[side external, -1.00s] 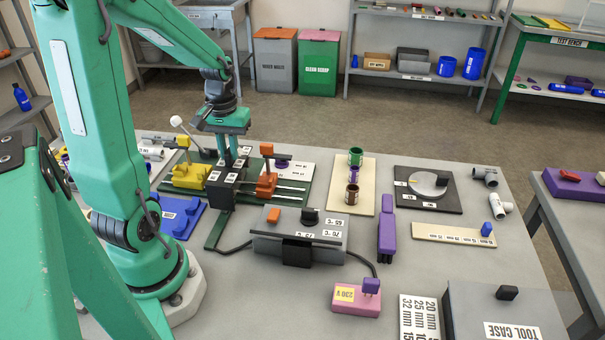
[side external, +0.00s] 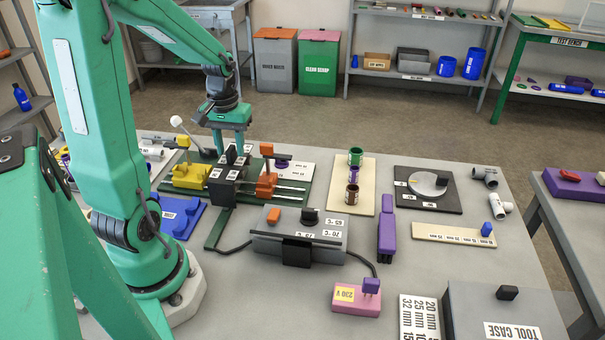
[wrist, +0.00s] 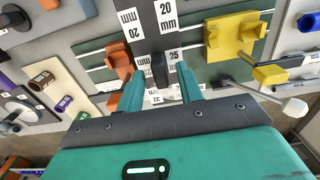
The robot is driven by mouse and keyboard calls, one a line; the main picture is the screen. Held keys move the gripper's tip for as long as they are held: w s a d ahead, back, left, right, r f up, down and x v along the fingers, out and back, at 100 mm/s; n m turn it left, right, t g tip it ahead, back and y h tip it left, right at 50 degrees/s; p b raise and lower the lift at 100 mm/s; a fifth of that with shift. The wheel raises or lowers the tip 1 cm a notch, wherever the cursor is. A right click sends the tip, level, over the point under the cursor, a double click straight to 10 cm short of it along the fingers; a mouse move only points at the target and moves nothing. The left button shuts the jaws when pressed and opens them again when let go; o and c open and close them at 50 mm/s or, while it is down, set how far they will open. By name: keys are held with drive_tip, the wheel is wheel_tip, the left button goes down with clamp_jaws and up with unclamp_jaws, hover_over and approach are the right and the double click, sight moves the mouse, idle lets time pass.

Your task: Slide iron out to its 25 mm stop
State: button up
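The iron is a black block (side external: 226,188) with white size labels, standing between the yellow clamp (side external: 190,176) and the orange clamp (side external: 266,184). A green strip (side external: 217,232) runs from it toward the front. The wrist view shows the iron's dark top (wrist: 147,38) with 20 mm and 25 mm labels. My gripper (side external: 229,148) is above the iron's upright black handle (wrist: 159,70). My gripper's fingers (wrist: 160,76) are spread, one on each side of the handle, with gaps visible. The stop cannot be made out.
The grey control box (side external: 298,235) with its cable stands in front right of the iron. A white-knobbed lever (side external: 180,124) rises behind the yellow clamp. A blue holder (side external: 180,216) lies at left, and a cream board with upright cups (side external: 353,170) is at right.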

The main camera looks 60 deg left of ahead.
drive_tip(key=shift+r, duration=3.75)
drive_tip(key=shift+d, duration=0.1)
drive_tip(key=s+d+r+m+t, duration=0.2)
drive_tip(key=d+m, duration=0.2)
drive_tip(key=d, duration=0.5)
drive_tip(key=s+d+r+m+t, duration=0.1)
drive_tip(key=d+r+m+t, duration=0.2)
drive_tip(key=d, duration=0.7)
drive_tip(key=shift+s+m+t, duration=0.3)
drive_tip(key=shift+s+m, duration=0.1)
drive_tip(key=shift+m, duration=0.6)
